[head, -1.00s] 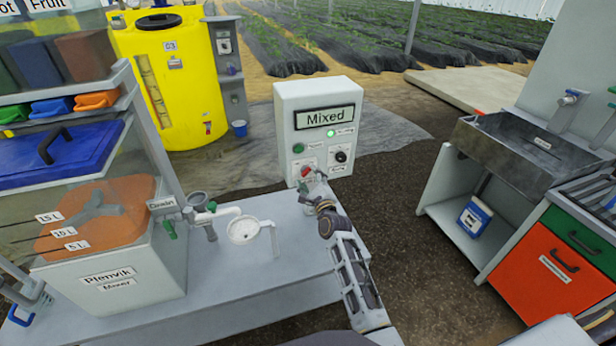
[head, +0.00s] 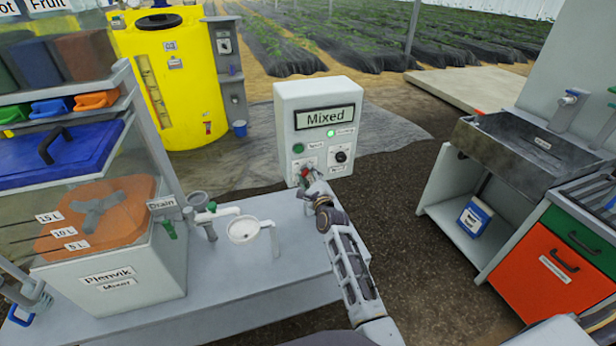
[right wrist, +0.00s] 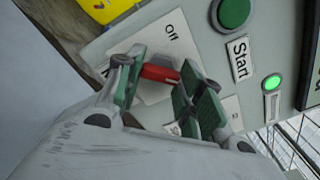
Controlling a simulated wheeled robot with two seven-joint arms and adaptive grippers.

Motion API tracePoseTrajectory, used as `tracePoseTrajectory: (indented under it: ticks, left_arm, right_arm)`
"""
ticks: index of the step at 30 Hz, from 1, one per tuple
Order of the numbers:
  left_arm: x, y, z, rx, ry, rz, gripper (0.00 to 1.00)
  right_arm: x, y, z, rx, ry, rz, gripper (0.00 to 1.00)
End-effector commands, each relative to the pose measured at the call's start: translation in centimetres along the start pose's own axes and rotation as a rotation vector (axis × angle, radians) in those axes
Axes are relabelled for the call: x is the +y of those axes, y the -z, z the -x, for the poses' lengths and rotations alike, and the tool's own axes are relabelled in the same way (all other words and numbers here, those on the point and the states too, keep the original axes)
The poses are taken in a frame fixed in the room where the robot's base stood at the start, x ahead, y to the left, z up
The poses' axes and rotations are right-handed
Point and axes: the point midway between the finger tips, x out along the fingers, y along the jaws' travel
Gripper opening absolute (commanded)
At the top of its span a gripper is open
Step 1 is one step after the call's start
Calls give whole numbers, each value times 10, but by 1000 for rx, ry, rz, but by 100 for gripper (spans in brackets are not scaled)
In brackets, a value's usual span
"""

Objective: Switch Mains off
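The control box (head: 289,137) shows "Mixed" on its display and a lit green lamp (head: 331,133); the lamp also shows in the right wrist view (right wrist: 271,82). The red switch handle (right wrist: 160,73) sits on a white plate (right wrist: 172,38) with an "Off" label at the box's lower left. Its other labels are partly hidden. My right gripper (right wrist: 162,88) is at this switch, its fingers apart on either side of the red handle; firm contact is not clear. In the head view my right gripper (head: 309,182) covers most of the switch. My left gripper is not in view.
A green Start button (right wrist: 234,12) is close above the switch. A black rotary knob (head: 341,157) is to its right. The mixer tank (head: 115,262), drain valve and white funnel (head: 243,230) stand on the bench at left. A sink (head: 520,140) is at right.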

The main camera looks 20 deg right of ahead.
Motion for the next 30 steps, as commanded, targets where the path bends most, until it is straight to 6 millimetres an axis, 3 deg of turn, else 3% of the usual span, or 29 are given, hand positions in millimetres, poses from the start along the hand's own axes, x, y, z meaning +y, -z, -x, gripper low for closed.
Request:
tracePoseTrajectory:
  ticks: [11,20,30]
  left_arm:
    - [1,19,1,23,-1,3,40]
    - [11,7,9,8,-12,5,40]
    - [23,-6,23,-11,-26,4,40]
  right_arm:
    - [0,0,0,0,-1,21,13]
    - [0,-1,0,0,-1,132,13]
    - [-1,-2,0,0,-2,375,13]
